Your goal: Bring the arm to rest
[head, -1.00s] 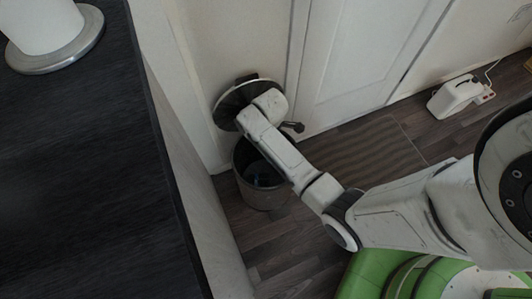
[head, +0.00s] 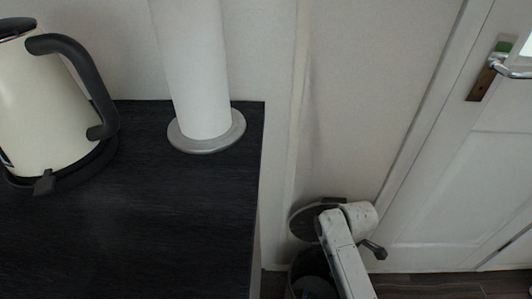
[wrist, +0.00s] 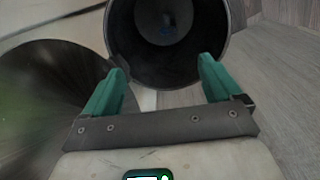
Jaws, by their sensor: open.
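My arm (head: 345,255) reaches down to the open bin (head: 303,279) in the lower part of the head view, with its wrist beside the bin's raised round lid (head: 300,221). My gripper (wrist: 162,68) shows in the wrist view with its two green fingers apart and nothing between them. The fingers point at the round mouth of the bin (wrist: 133,62), which is in front of them. A small dark bluish thing lies inside the bin, too dim to name. The raised lid (wrist: 45,105) is close on the left.
A dark counter (head: 190,225) fills the left, with a cream kettle (head: 45,100) and a white paper roll on a metal stand (head: 207,146). A white door (head: 450,180) with a handle is at the right. Dark wood floor (head: 440,287) shows at lower right.

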